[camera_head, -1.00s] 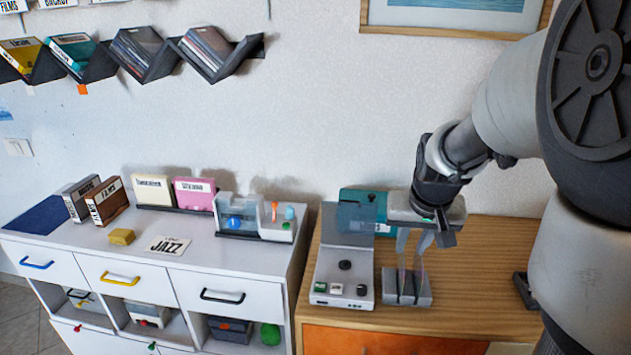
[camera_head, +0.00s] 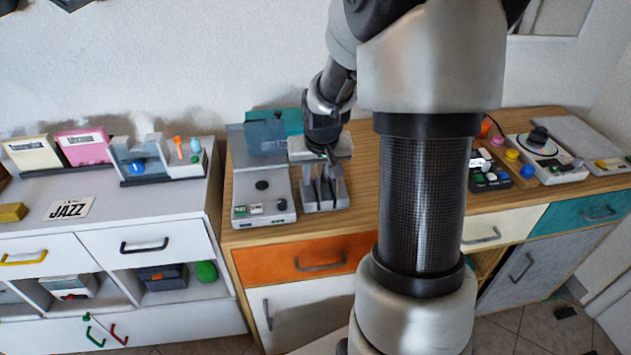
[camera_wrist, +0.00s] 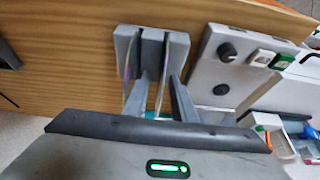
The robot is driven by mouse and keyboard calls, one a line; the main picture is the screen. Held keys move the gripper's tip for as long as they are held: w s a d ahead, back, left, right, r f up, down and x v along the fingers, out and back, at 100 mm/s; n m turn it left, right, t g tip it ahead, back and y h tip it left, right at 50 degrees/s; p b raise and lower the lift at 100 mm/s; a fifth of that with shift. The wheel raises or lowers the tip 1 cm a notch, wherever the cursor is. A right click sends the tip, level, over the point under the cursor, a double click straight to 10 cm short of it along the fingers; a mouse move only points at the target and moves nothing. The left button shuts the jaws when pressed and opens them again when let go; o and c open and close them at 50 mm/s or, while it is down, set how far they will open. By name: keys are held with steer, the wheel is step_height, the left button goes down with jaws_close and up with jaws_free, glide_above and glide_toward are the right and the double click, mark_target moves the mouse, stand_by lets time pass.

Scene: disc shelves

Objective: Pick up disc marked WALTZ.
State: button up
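A small grey slotted stand (camera_head: 327,196) sits on the wooden cabinet top, beside a grey player with a raised clear lid. Thin discs seem to stand edge-on in its slots; one edge (camera_wrist: 160,91) shows between my fingers in the wrist view, another (camera_wrist: 128,88) left of them. No WALTZ marking is readable on any disc. My gripper (camera_head: 323,172) is directly over the stand, fingers pointing down. In the wrist view my gripper (camera_wrist: 159,80) has its fingers apart, one on each side of the middle disc edge. Whether they touch it is not clear.
The player (camera_head: 265,196) stands close to the left of the stand, a teal box (camera_head: 287,120) behind. A white cabinet to the left bears a JAZZ card (camera_head: 69,208) and disc boxes. My arm hides the cabinet's middle. Devices (camera_head: 488,170) stand to the right.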

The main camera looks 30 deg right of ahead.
steer(key=shift+c, duration=0.4)
jaws_close()
steer(key=shift+r, duration=0.15)
